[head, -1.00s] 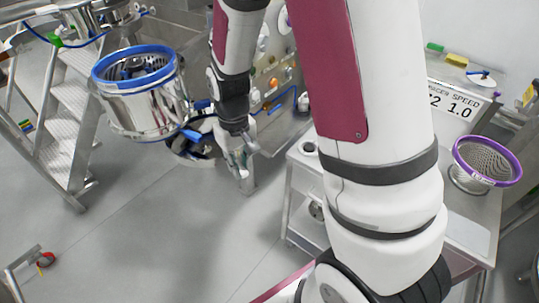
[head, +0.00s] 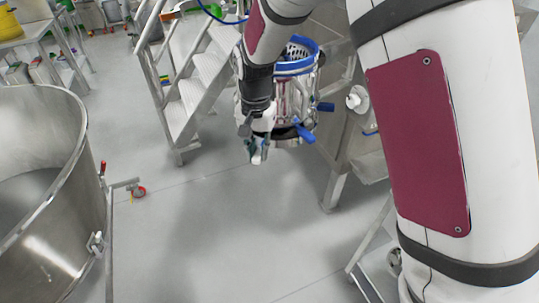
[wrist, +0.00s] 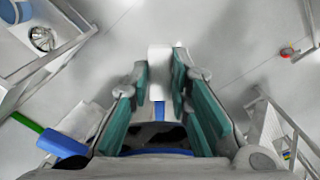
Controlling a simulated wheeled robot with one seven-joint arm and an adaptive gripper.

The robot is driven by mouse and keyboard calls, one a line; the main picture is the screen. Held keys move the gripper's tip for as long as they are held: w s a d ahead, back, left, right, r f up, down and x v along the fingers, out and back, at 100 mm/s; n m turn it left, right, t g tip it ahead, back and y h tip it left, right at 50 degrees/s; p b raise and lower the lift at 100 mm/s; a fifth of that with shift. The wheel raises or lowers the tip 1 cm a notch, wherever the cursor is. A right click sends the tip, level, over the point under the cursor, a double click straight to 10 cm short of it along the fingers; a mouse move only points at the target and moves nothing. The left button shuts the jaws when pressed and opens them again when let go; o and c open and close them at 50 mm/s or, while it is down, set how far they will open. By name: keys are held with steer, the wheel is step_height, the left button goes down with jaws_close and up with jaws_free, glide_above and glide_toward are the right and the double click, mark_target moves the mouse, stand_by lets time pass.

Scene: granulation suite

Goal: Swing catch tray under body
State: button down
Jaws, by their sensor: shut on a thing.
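The body (head: 300,95), a shiny metal cylinder with a blue top rim, stands partly behind my arm in the head view. The catch tray (head: 286,133), a shallow dark-and-blue dish, shows just below it; my gripper and wrist hide much of it, so I cannot tell how exactly it lines up. My gripper (head: 258,150) is low at the tray's left front side. In the wrist view, the teal-padded fingers (wrist: 158,95) are closed about a pale bar with a blue part (wrist: 158,72), seemingly the tray's handle. The tray's blue edge (wrist: 155,151) shows below.
Metal steps (head: 190,85) stand behind left. A steel stand leg (head: 337,180) is right of the tray. The floor between is clear.

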steer(key=shift+w+a, duration=0.1)
steer(key=shift+w, duration=0.05)
steer(key=c, duration=1.5)
jaws_free()
step_height(320, 180, up, 12)
